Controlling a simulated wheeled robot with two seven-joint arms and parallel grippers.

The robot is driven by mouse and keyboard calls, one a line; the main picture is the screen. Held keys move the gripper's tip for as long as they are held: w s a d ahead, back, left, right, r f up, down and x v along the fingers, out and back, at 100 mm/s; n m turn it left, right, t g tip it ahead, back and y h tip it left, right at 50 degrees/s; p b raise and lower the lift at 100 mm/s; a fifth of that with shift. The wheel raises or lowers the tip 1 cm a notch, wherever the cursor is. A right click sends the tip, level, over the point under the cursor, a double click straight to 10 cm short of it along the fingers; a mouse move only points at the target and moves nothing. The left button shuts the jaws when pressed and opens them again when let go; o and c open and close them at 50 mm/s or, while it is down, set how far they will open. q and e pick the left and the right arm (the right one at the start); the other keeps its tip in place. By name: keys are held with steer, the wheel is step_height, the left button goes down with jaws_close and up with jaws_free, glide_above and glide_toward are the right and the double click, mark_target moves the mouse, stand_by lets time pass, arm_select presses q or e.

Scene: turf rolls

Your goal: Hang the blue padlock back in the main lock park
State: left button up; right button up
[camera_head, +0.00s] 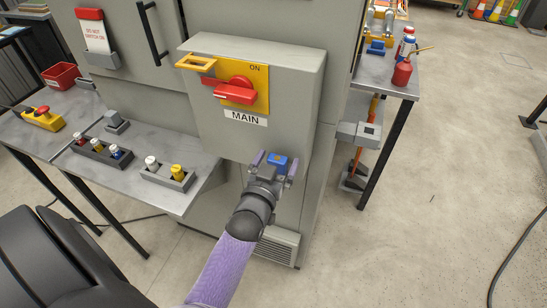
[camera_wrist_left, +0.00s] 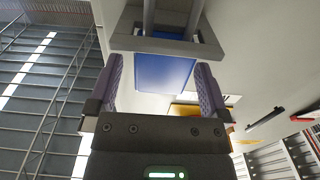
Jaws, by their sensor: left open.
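The blue padlock (camera_head: 281,163) is just below the grey box labelled MAIN in the head view. Its blue body also shows between my fingers in the left wrist view (camera_wrist_left: 163,73). My left gripper (camera_head: 275,166) is open, with one purple finger on each side of the padlock; gaps show beside the blue body in the wrist view. A grey bracket (camera_wrist_left: 165,46) crosses close to the padlock in the wrist view, with two grey bars above it. I cannot tell whether the bracket bears the padlock. My right gripper is not in view.
The MAIN box carries a red switch handle (camera_head: 236,91) and a yellow hasp (camera_head: 196,63). A bench (camera_head: 140,165) at left holds small trays and a red bin (camera_head: 61,76). A side bench (camera_head: 385,75) stands at right, beside a grey wall bracket (camera_head: 358,133). The right floor is mostly clear.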

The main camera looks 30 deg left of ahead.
arm_select(q)
steer(key=p+v, duration=0.1)
steer(key=v, duration=0.8)
steer(key=shift+s, duration=0.3)
